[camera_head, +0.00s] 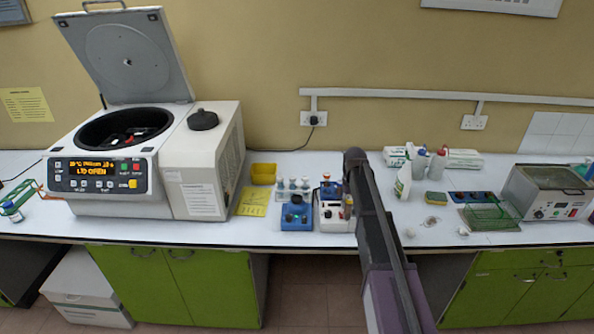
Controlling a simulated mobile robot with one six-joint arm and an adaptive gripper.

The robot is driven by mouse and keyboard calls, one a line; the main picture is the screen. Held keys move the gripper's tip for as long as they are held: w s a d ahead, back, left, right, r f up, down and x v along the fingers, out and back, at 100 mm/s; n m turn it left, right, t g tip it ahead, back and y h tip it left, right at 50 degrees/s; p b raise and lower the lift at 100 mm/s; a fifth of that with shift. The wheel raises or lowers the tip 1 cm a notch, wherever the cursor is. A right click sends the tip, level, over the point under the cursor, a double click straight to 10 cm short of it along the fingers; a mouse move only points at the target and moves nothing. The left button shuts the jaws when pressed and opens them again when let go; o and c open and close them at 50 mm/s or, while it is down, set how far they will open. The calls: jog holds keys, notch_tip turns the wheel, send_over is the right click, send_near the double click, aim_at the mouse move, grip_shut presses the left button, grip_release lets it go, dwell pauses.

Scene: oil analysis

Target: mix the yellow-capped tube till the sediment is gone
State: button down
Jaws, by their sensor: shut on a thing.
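My dark arm (378,230) reaches from the bottom edge up over the bench, its rounded far part standing over the bench right of the small devices. I cannot make out my gripper's jaws; they are hidden behind the arm or lost against it. A small thing with a yellowish top (348,201) shows close to the arm's left edge, above a white device (328,225); it may be the yellow-capped tube, but it is too small to be sure. A blue device (297,221) with a dark top stands just left of it. Any sediment cannot be seen.
A centrifuge (195,165) with its lid raised stands at the left. Wash bottles (437,165), a green wire rack (490,216) and a bath (545,190) stand right of my arm.

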aim_at(346, 223)
jog(key=shift+s+f+b, duration=0.15)
jog(key=shift+f+b, duration=0.9)
jog(key=shift+f, duration=0.15)
jog(key=shift+s+f+b, duration=0.15)
jog(key=shift+f+b, duration=0.85)
jog(key=shift+f, duration=0.2)
